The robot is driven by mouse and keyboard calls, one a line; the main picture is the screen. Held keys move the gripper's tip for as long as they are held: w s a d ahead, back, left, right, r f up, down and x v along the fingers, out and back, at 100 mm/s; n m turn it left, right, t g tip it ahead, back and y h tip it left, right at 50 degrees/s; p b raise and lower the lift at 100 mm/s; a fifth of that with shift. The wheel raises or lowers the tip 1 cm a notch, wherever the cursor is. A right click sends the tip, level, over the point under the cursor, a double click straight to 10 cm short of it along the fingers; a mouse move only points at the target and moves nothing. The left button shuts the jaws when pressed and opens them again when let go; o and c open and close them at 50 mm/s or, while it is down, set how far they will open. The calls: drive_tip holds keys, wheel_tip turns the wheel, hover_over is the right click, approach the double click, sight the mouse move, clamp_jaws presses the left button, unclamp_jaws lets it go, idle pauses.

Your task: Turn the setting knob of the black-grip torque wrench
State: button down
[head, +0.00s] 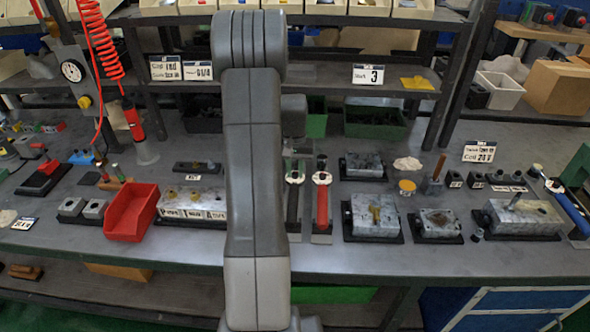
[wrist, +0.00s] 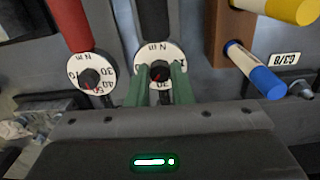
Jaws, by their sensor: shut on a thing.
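The black-grip torque wrench (head: 292,208) lies on the bench, partly behind my arm in the head view. In the wrist view its black grip (wrist: 154,18) runs up from a white dial (wrist: 147,56) printed with N m and numbers. My gripper (wrist: 160,74) has its two green fingers closed on the dark setting knob (wrist: 160,71) in the middle of that dial. The fingers cover the lower part of the dial, so its pointer is hard to read. In the head view the fingers are mostly hidden by my arm.
The red-grip torque wrench (head: 322,208) lies close beside; its dial (wrist: 84,62) also shows in the wrist view. A brown block with a blue-and-white cylinder (wrist: 255,70) stands on the other side. Valve blocks (head: 376,216) and a red bin (head: 131,212) flank the wrenches.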

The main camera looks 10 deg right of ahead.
sight(295, 174)
drive_tip(key=n+b, duration=0.1)
drive_tip(key=n, duration=0.3)
drive_tip(key=shift+n, duration=2.5)
drive_tip(key=c, duration=1.3)
unclamp_jaws()
drive_tip(key=shift+r, duration=0.1)
wheel_tip(295, 174, up, 14)
drive_tip(key=shift+s+f+b, duration=0.1)
drive_tip(key=shift+f+b, duration=0.1)
drive_tip(key=shift+b, duration=0.2)
drive_tip(key=shift+f, duration=0.1)
